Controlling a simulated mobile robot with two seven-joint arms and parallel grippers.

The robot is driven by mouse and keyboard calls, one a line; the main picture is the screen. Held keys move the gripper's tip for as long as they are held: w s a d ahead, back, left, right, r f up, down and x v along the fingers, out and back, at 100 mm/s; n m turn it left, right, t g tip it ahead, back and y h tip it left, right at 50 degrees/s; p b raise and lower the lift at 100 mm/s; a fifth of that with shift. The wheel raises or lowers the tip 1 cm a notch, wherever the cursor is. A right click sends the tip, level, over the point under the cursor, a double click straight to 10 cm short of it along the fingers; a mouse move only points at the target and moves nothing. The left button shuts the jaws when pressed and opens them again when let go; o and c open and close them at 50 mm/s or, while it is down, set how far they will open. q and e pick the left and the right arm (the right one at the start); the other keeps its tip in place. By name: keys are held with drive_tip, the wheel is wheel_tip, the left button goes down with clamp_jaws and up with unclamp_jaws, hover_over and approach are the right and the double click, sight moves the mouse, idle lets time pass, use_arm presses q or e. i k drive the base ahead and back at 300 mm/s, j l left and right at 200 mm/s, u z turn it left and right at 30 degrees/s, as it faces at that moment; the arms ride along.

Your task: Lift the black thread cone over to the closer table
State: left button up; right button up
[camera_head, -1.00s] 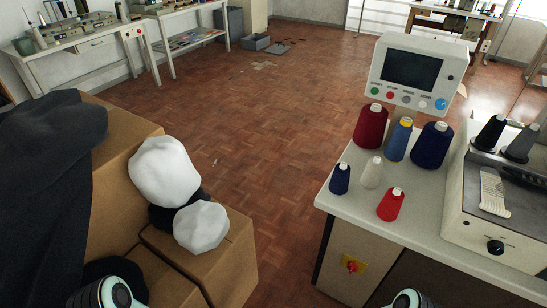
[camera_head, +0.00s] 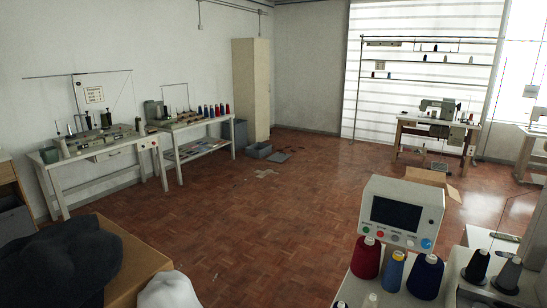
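A black thread cone (camera_head: 477,266) stands at the lower right, on the machine (camera_head: 456,290) beside the near table. A dark grey cone (camera_head: 508,275) stands to its right. The near table's top (camera_head: 352,291) also bears a dark red cone (camera_head: 367,258), a blue cone (camera_head: 393,272) and a navy cone (camera_head: 427,275). Two white tables stand at the left: a nearer one (camera_head: 103,154) with a machine and dark green-black cones (camera_head: 105,119), and one farther back (camera_head: 190,127) with several coloured cones. Neither of my grippers is in view.
A control panel box (camera_head: 400,213) stands behind the near cones. A cardboard box (camera_head: 130,262) with dark cloth (camera_head: 60,265) and a white bundle (camera_head: 168,291) is at lower left. The wooden floor (camera_head: 240,230) between is open.

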sight(476, 268)
drive_tip(key=z, duration=1.55)
drive_tip(key=i+l+z, duration=0.2)
drive_tip(key=i+z, duration=0.6)
drive_tip(key=k+l, duration=0.05)
drive_tip(key=k, duration=0.05)
